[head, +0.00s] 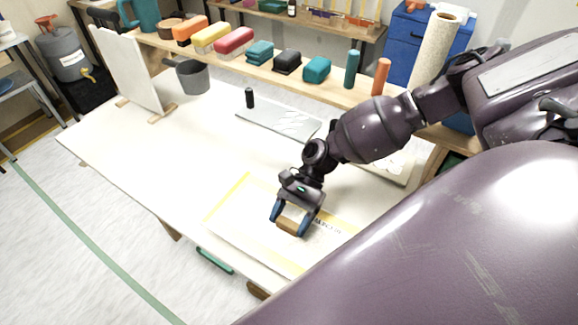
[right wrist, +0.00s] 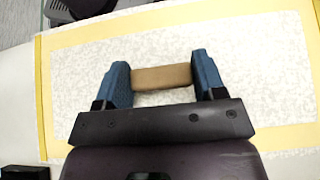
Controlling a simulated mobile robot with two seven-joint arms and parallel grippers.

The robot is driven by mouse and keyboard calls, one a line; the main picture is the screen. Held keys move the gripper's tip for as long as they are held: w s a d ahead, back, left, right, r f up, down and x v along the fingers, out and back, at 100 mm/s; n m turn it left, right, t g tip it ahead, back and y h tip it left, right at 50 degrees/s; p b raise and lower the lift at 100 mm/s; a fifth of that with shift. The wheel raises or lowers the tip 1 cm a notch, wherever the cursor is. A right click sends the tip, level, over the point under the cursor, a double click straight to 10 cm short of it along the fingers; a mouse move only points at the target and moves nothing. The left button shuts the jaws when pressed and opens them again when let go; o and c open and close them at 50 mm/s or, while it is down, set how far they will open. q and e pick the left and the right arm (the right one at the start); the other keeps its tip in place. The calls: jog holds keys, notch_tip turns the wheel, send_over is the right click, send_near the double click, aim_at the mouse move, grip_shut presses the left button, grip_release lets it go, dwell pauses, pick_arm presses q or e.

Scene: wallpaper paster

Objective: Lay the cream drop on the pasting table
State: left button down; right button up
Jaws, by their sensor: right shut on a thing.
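A pale cream, speckled sheet, which looks like the cream drop (head: 250,225), lies flat inside a yellow border on the white pasting table (head: 130,130). It also shows in the right wrist view (right wrist: 235,40), where the yellow border (right wrist: 40,100) surrounds it. My right gripper (head: 291,229) is over the sheet, its blue fingers shut on a brown block (right wrist: 162,76). The block also shows in the head view (head: 289,227). I cannot tell whether the block is fixed to the sheet or touches it. My right arm hides part of the sheet. My left gripper is not in view.
A grey patterned sheet (head: 265,118) and a small black cylinder (head: 249,98) are further back on the table. A grey bucket (head: 193,77) and a white upright panel (head: 128,68) stand at the far left. A wooden shelf (head: 335,93) holds coloured blocks. The table's left part is clear.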

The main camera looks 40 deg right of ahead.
aim_at(290, 230)
notch_tip(290, 230, down, 4)
jog(key=shift+f+b, duration=0.15)
jog(key=shift+b, duration=0.25)
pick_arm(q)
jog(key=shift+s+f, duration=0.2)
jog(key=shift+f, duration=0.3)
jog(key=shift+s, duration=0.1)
pick_arm(e)
jog(key=shift+f, duration=0.25)
jog(key=o, duration=1)
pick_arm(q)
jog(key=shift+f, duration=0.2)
pick_arm(e)
jog(key=shift+r, duration=0.1)
